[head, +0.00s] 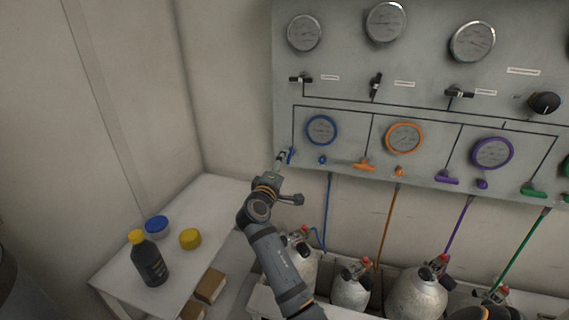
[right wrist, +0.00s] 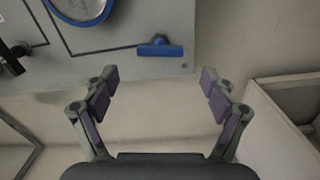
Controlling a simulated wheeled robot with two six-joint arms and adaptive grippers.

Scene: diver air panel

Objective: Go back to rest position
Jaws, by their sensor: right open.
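My right gripper (head: 281,158) is at the lower left corner of the grey air panel (head: 340,95), close to the blue valve handle (head: 290,156). In the right wrist view, my right gripper (right wrist: 160,88) has its two fingers spread wide with nothing between them. The blue handle (right wrist: 160,49) lies crosswise on the panel beyond the fingertips, apart from them. A blue-rimmed gauge (right wrist: 82,8) shows partly at the top left of that view. My left gripper is not in view.
A white table (head: 205,200) at the left holds a dark bottle (head: 150,264), a blue lid (head: 156,226) and a yellow lid (head: 190,238). Cardboard boxes (head: 208,285) sit below. Several gas cylinders (head: 417,292) stand under the panel, joined by coloured hoses (head: 386,228).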

